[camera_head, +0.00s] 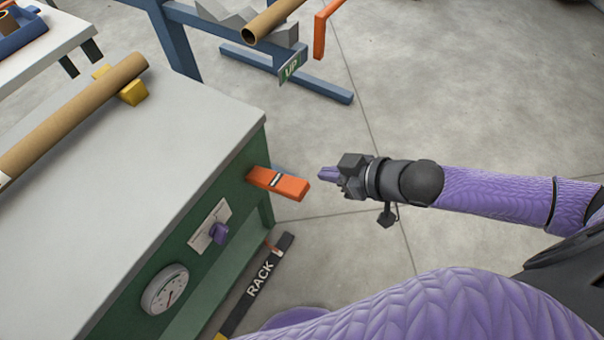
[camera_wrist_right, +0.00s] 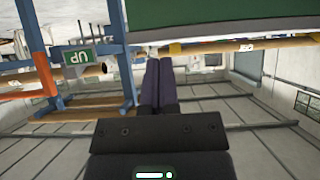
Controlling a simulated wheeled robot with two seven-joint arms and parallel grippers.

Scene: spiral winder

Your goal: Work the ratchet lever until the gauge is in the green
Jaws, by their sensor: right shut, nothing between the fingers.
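My right gripper (camera_head: 323,173) is shut and empty just right of the lever's outer end, with a small gap in the head view. Its purple fingers lie together in the right wrist view (camera_wrist_right: 158,80), where I cannot make out the lever. My left gripper is not in view.
The workbench top (camera_head: 190,130) carries a long cardboard tube (camera_head: 75,118) against a yellow block (camera_head: 133,92). A purple knob (camera_head: 219,232) sits between lever and gauge. A blue stand (camera_head: 310,85) with an "UP" sign (camera_head: 290,68) is behind. A "RACK" floor strip (camera_head: 262,280) lies below.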

